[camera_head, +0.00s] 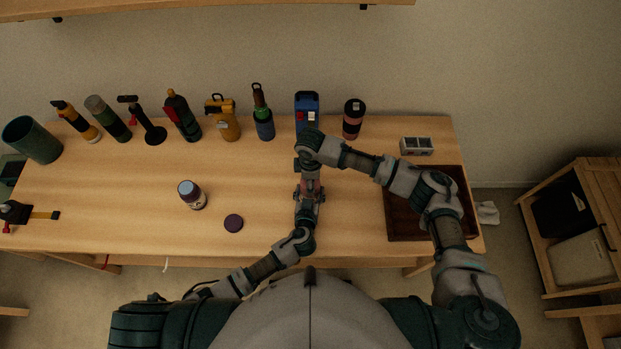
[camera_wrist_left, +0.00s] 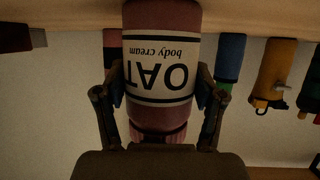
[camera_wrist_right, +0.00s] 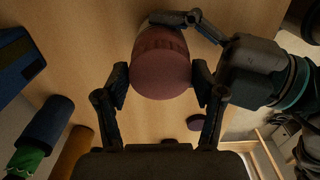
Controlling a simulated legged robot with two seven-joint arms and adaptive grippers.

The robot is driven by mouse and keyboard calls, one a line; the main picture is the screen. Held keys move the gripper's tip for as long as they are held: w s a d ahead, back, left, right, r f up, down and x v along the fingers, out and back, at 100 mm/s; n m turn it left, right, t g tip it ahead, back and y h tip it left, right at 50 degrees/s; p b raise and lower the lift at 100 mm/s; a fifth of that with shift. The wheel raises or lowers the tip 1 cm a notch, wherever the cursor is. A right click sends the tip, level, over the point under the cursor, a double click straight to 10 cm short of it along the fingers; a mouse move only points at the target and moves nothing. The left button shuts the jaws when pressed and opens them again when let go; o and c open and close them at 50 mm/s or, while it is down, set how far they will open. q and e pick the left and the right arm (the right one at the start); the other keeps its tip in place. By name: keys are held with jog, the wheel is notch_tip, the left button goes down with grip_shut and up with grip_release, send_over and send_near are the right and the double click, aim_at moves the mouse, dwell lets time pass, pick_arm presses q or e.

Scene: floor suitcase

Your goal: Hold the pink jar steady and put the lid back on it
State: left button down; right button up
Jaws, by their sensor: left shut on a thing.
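The pink jar stands upright on the table between my two grippers, with its "OAT body cream" label clear in the left wrist view (camera_wrist_left: 160,70). My left gripper (camera_head: 310,194) is shut around its body. A ribbed pink lid (camera_wrist_left: 158,133) shows on the jar's top end; its round face (camera_wrist_right: 160,82) shows in the right wrist view. How tightly it is seated I cannot tell. My right gripper (camera_wrist_right: 160,85) points down over the jar, open, its fingers on either side of the lid with slim gaps. In the head view my right arm hides most of the jar.
A loose purple disc (camera_head: 233,223) lies left of the jar, near a purple and white jar (camera_head: 192,195). A brown tray (camera_head: 412,239) is at the right. Several bottles and a blue container (camera_head: 306,101) line the back.

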jog(key=c, duration=0.6)
jog(key=o, duration=1.3)
notch_tip(320, 180, up, 12)
jog(key=shift+f, duration=0.1)
pick_arm(q)
jog(key=shift+c, duration=0.2)
grip_release()
pick_arm(e)
jog(key=shift+w, duration=0.1)
